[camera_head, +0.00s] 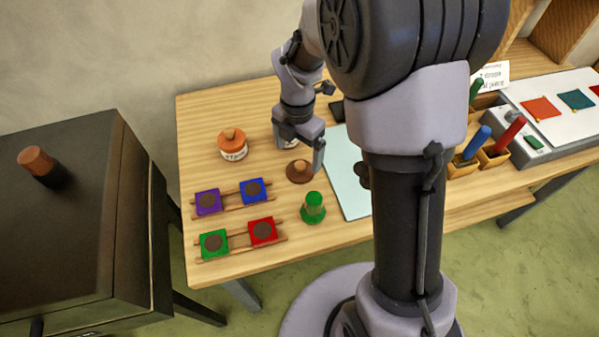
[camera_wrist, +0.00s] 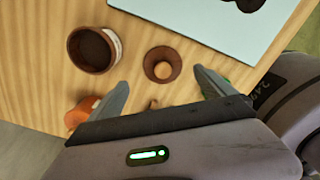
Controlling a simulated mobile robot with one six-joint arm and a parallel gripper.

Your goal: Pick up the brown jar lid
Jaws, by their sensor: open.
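The brown jar lid (camera_head: 299,174) lies on the wooden table, left of the pale blue sheet. It is a round disc with a lighter knob on top. My gripper (camera_head: 303,152) is over the table close to the lid. In the wrist view the lid (camera_wrist: 162,58) appears between the lines of the two spread fingers, a little past the fingertips. My gripper (camera_wrist: 161,77) is open and holds nothing. I cannot tell its exact height above the lid.
An open brown jar (camera_wrist: 92,49) stands near the lid, partly hidden in the head view. A green object (camera_head: 313,208) stands in front of the lid. Racks with coloured squares (camera_head: 208,202) lie front left. The pale blue sheet (camera_head: 346,180) is right.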

